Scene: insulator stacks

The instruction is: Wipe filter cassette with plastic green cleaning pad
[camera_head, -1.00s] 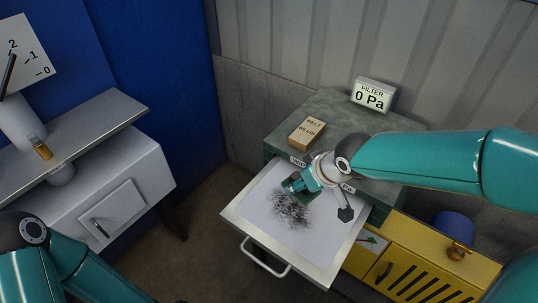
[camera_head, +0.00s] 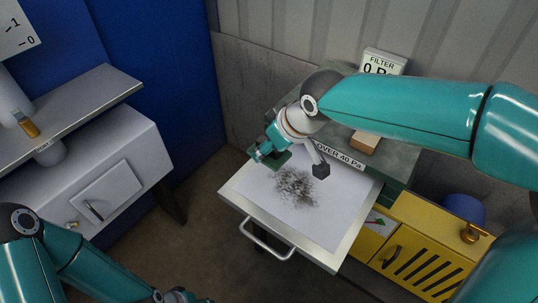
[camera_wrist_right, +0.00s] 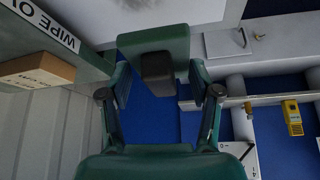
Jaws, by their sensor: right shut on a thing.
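The filter cassette (camera_head: 250,190) is a pale flat panel in a pulled-out drawer frame, with a dark grey dust patch (camera_head: 296,187) near its middle. My right gripper (camera_head: 268,153) is over the cassette's back left edge, left of and behind the dust patch. It is shut on the green cleaning pad (camera_head: 281,160). In the right wrist view the pad (camera_wrist_right: 150,40) shows beyond the fingers, with a dark block (camera_wrist_right: 157,72) on it. I cannot tell whether the pad touches the panel. My left gripper (camera_head: 178,297) is barely in view at the bottom edge; its jaws are unclear.
A green-grey cabinet behind the drawer carries a tan box (camera_head: 365,143), a filter pressure display (camera_head: 382,63) and a label ending "OVER 40 Pa" (camera_head: 340,157). The drawer handle (camera_head: 266,243) sticks out in front. A yellow cabinet (camera_head: 430,245) stands right; a grey bench (camera_head: 110,165) stands left.

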